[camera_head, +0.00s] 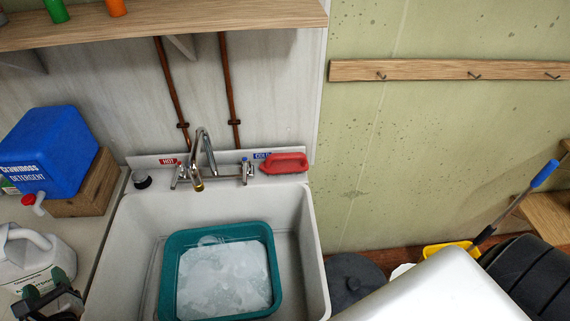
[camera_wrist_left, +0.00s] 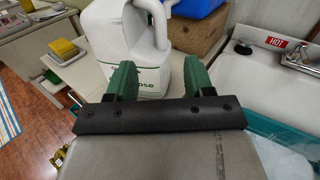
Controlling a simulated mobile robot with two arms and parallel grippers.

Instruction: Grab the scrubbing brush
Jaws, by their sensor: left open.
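A red scrubbing brush (camera_head: 284,163) with an iron-like handle shape lies on the back ledge of the white sink (camera_head: 316,240), right of the faucet; its bristles cannot be made out. My left gripper (camera_head: 48,292) is low at the left edge of the head view, left of the sink and well apart from the brush. In the left wrist view its two green fingers (camera_wrist_left: 155,78) are spread with nothing held between them, in front of a white jug (camera_wrist_left: 130,40). The brush does not show in the wrist view. My right gripper is not in view.
A teal basin (camera_head: 272,262) of sudsy water sits in the sink. The faucet (camera_head: 203,160) stands left of the brush. A blue detergent container (camera_head: 50,150) and the white jug (camera_head: 35,260) stand on the left counter. A wooden shelf (camera_head: 180,22) hangs above.

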